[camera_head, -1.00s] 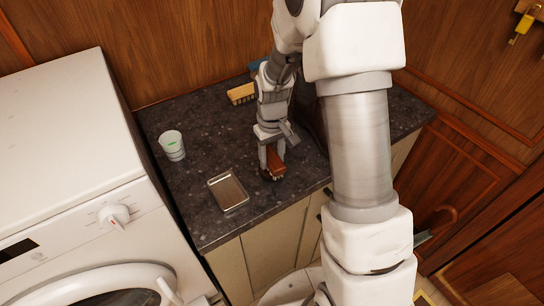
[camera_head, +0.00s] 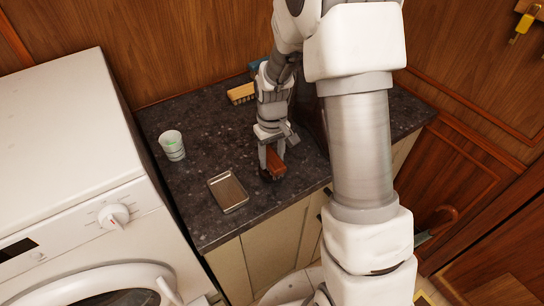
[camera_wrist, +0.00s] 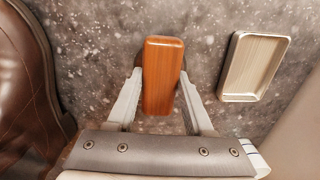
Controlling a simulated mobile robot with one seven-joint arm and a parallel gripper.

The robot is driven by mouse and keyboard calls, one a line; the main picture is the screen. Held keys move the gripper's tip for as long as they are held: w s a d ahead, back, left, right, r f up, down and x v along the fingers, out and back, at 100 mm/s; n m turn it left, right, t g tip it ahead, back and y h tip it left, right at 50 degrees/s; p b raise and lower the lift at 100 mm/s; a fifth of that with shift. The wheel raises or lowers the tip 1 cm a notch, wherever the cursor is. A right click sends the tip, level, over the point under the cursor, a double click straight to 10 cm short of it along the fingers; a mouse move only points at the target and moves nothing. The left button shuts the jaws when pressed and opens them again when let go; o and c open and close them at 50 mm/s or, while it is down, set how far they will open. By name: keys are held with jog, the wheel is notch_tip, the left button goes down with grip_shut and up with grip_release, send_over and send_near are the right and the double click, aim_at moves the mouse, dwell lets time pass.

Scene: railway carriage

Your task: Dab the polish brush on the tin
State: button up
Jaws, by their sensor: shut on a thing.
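The polish brush, a reddish-brown wooden block, shows upright between my fingers in the wrist view (camera_wrist: 163,78) and in the head view (camera_head: 276,162). My gripper (camera_head: 272,157) is shut on its sides, low over the counter. A dark round thing (camera_head: 265,175), perhaps the tin, shows beneath the brush, close to the counter's front edge. The brush and fingers hide most of it. I cannot tell whether the brush touches it.
A shallow rectangular metal tray (camera_head: 228,192) lies left of my gripper on the dark speckled counter (camera_head: 205,140). A white cup (camera_head: 172,145) stands farther left, beside the washing machine (camera_head: 65,150). A pale-bristled brush (camera_head: 241,93) lies at the back. A brown leather item (camera_wrist: 25,90) is close by.

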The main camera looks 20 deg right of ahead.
jog(key=shift+r+p, duration=2.4)
jog(key=shift+r, duration=1.05)
